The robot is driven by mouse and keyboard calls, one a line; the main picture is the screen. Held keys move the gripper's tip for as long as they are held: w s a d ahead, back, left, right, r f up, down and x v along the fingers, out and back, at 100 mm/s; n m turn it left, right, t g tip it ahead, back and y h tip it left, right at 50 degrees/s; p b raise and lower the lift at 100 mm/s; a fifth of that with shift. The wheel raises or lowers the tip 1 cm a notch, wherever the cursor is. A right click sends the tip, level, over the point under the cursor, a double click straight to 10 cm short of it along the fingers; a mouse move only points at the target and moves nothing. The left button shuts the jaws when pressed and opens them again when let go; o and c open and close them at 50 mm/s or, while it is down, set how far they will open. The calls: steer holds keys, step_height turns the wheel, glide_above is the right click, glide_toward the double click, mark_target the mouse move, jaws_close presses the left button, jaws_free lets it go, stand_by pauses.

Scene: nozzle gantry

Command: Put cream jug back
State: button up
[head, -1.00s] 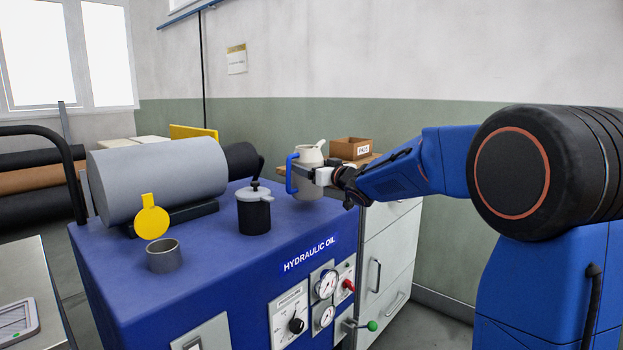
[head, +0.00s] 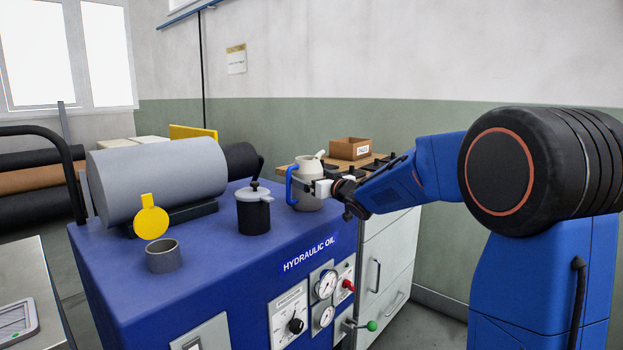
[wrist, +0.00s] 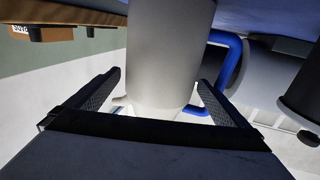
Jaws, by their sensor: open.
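The cream jug (head: 310,169), with a blue handle (head: 291,185) on its left, is upright at the back right corner of the blue hydraulic unit's top (head: 215,265). Its lower part looks grey and seems to rest on that top. My gripper (head: 322,188) is at the jug's right side, at mid height, and hides part of it. In the wrist view the pale jug body (wrist: 168,50) lies between the two fingers of my gripper (wrist: 160,100). The jaws are open around it. Whether a finger touches the jug is not clear.
A dark lidded pot (head: 254,212) stands left of the jug. A grey cup (head: 163,256), a yellow tag (head: 151,222) and a large grey cylinder (head: 158,182) are farther left. A wooden surface with a cardboard box (head: 350,148) lies behind my arm.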

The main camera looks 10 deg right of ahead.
steer(key=shift+s+r, duration=0.1)
steer(key=shift+s+d, duration=0.2)
steer(key=shift+s, duration=0.1)
steer(key=v, duration=1.1)
steer(key=shift+s, duration=0.15)
steer(key=s+d+f+m+g+h, duration=0.2)
steer(key=s+d+f+h, duration=0.2)
steer(key=s, duration=0.5)
steer(key=s+d+f+m+g+h, duration=0.2)
steer(key=s+d+f+m+h, duration=0.15)
steer(key=s, duration=0.55)
steer(key=s+a+f+g, duration=0.1)
steer(key=s+f, duration=0.3)
steer(key=s, duration=0.5)
steer(key=s+a+f+n+g, duration=0.1)
steer(key=s+f+g, duration=0.3)
steer(key=s, duration=0.5)
steer(key=s+a+f+g+y, duration=0.1)
steer(key=s+a+f+g, duration=0.1)
steer(key=s+f, duration=0.3)
steer(key=s+g, duration=0.1)
steer(key=s, duration=0.3)
steer(key=shift+a+f, duration=0.3)
steer(key=shift+f, duration=0.1)
